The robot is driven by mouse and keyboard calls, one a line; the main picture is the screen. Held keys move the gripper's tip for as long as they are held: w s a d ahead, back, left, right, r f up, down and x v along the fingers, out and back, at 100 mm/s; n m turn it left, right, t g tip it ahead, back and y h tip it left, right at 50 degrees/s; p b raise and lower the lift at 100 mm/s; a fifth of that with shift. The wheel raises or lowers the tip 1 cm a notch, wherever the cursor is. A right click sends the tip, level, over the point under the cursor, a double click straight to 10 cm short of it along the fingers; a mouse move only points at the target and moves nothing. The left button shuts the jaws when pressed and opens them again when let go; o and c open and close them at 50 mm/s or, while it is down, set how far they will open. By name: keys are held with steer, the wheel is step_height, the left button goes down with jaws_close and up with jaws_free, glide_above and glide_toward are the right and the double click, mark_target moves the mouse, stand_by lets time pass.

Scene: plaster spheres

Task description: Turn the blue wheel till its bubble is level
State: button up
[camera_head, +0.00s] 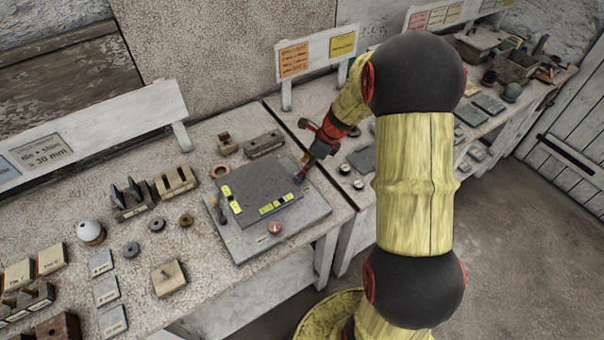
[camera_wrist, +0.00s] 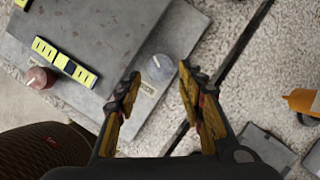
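A dark square plate (camera_head: 258,182) lies on a larger grey base slab (camera_head: 309,213) on the bench. Yellow level vials (camera_head: 276,204) sit along the plate's front edge; they also show in the wrist view (camera_wrist: 74,68). Their bubbles are too small to read. A pale blue-grey round wheel (camera_wrist: 159,67) stands at the slab's corner in the wrist view, with a small label beside it. In the head view my gripper hides most of that spot. A reddish wheel (camera_head: 275,227) stands at the front edge. My gripper (camera_wrist: 159,78) is open, its fingers either side of the blue-grey wheel in the picture; contact is not visible.
Small blocks (camera_head: 264,143) lie behind the slab. A white ball (camera_head: 90,231), metal discs (camera_head: 157,224) and a wooden block (camera_head: 168,278) lie to the left. A gap between benches runs right of the slab.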

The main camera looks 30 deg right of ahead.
steer(key=b+x, duration=0.1)
steer(key=x, duration=0.3)
steer(key=shift+w+f, duration=0.1)
steer(key=shift+f, duration=0.25)
steer(key=shift+c, duration=0.6)
steer(key=c, duration=0.7)
steer(key=shift+c, duration=0.2)
